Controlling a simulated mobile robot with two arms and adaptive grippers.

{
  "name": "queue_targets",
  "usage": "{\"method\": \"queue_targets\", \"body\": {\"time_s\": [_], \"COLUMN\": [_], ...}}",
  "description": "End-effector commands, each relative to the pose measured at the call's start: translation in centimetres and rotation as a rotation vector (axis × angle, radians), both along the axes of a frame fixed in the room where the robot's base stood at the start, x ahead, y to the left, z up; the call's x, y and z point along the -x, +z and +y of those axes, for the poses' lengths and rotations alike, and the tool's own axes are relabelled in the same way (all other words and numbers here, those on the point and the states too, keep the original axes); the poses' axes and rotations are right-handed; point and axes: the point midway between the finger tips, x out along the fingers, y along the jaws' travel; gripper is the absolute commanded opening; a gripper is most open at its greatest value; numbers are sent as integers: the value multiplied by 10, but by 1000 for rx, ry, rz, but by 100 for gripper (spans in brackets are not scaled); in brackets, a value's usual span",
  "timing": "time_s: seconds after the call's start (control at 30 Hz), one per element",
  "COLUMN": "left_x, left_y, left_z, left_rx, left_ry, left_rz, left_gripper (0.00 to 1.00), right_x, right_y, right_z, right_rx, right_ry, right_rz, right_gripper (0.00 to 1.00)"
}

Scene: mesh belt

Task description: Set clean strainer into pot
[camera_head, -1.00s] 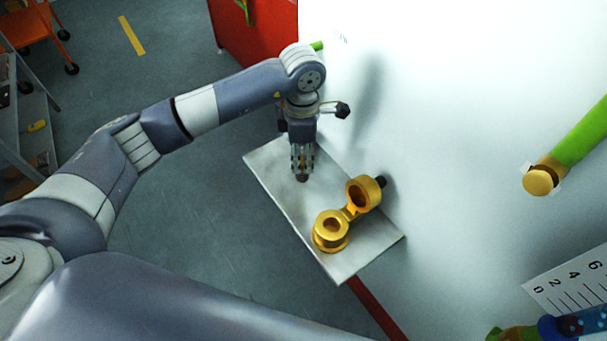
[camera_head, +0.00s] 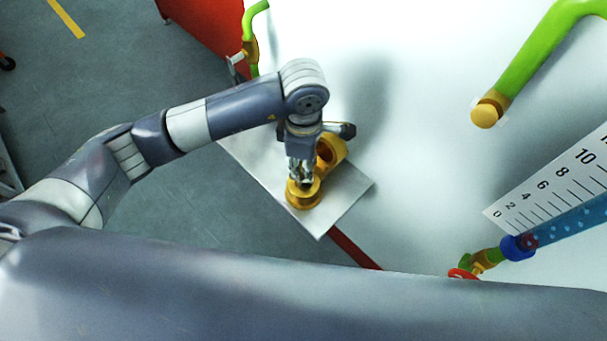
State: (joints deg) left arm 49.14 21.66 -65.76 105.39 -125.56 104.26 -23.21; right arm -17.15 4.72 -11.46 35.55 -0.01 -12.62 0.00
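A gold fitting with two round cup-like parts stands on a metal plate (camera_head: 340,200). Its near cup (camera_head: 304,197) is at the left and its far cup (camera_head: 331,150) is partly behind my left gripper. I cannot tell which part is the pot, and no strainer can be made out. My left gripper (camera_head: 301,180) points down at the near cup, its fingertips at or just above the opening. Whether it touches or holds something is too small to tell. My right gripper is out of view.
A white panel fills the right, with a green pipe (camera_head: 532,58) ending in a gold cap, a numbered scale (camera_head: 560,185) and a blue tube (camera_head: 565,225). A green tap pipe (camera_head: 249,35) and red cabinet (camera_head: 205,25) are behind. Grey floor lies left.

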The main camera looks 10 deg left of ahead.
Motion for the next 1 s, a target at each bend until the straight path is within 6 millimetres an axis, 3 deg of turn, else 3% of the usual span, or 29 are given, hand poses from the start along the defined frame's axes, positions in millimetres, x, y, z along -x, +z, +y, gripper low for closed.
{"method": "queue_targets", "body": {"time_s": [0.1, 0.23, 0.67, 0.7, 0.77, 1.0], "left_x": [1, 1, 0, 0, 0, 0], "left_y": [-24, -42, -46, -45, -45, -45], "left_z": [0, 0, 0, 0, 0, 0], "left_rx": [0, 1, 0, 0, 0, 0], "left_ry": [0, 1, 0, 0, 0, 1], "left_rz": [5, 3, 1, 1, 1, 1], "left_gripper": [0, 0, 0, 33, 46, 46], "right_x": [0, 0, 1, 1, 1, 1], "right_y": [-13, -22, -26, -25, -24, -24], "right_z": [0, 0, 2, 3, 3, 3], "right_rx": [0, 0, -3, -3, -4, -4], "right_ry": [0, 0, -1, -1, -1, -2], "right_rz": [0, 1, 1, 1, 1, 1], "right_gripper": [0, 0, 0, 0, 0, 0]}}
